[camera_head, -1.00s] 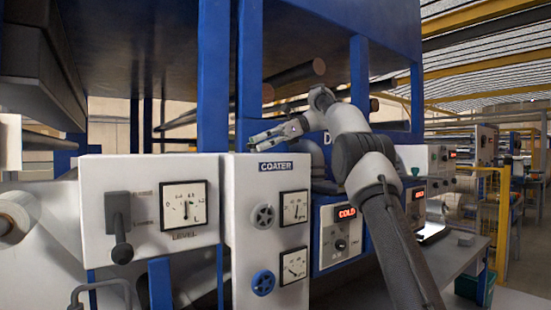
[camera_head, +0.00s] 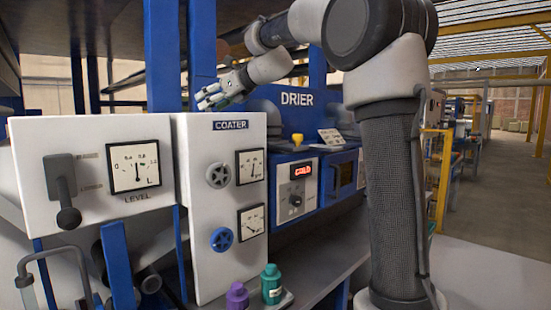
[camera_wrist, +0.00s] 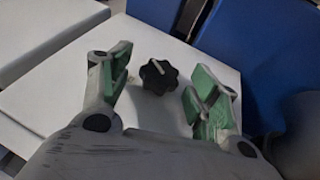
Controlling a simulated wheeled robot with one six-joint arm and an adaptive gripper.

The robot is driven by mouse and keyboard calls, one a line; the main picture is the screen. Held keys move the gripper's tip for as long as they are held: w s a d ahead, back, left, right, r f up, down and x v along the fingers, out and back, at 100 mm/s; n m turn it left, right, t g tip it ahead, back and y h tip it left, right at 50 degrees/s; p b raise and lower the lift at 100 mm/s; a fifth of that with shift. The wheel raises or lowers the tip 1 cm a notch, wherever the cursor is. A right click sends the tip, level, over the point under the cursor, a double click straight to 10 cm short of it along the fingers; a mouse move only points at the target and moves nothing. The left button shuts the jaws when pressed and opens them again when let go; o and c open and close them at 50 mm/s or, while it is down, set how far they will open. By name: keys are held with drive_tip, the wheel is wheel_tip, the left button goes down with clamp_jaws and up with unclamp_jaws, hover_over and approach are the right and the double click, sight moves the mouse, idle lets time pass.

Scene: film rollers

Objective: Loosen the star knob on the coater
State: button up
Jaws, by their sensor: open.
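The coater (camera_head: 190,200) is a white cabinet with a COATER label. The black star knob (camera_wrist: 158,76) stands on a white surface in the wrist view, with a pale line across its top. I cannot make it out in the head view. My gripper (camera_head: 212,96) is just above the top of the coater in the head view. In the wrist view my gripper (camera_wrist: 163,68) is open, its green-padded fingers on either side of the knob in the picture. It holds nothing, and I cannot tell how far the fingertips are from the knob.
The coater's front carries a grey handwheel (camera_head: 219,175), a blue handwheel (camera_head: 222,240) and two gauges. A level panel (camera_head: 95,175) with a lever is at left. The blue drier (camera_head: 296,125) stands at right. Purple (camera_head: 237,296) and teal (camera_head: 271,284) bottles stand below.

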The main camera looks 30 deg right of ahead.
drive_tip(key=shift+h, duration=0.3)
drive_tip(key=v, duration=0.8)
drive_tip(key=shift+s+f, duration=0.15)
drive_tip(key=shift+s, duration=0.1)
drive_tip(key=s+f+n, duration=0.2)
drive_tip(key=s+f+n+h, duration=0.1)
drive_tip(key=s+f, duration=0.1)
drive_tip(key=s+d+f+n+g, duration=0.1)
drive_tip(key=s+f+n, duration=0.1)
drive_tip(key=s, duration=0.1)
drive_tip(key=shift+f+n, duration=0.2)
drive_tip(key=shift+n, duration=0.1)
drive_tip(key=s+d+f+n+g+h, duration=0.2)
drive_tip(key=s+d+f+n, duration=0.1)
drive_tip(key=s+f+n, duration=0.7)
drive_tip(key=shift+s+d+f+g+h, duration=0.2)
drive_tip(key=shift+s+f+g+h, duration=0.2)
drive_tip(key=shift+s, duration=0.85)
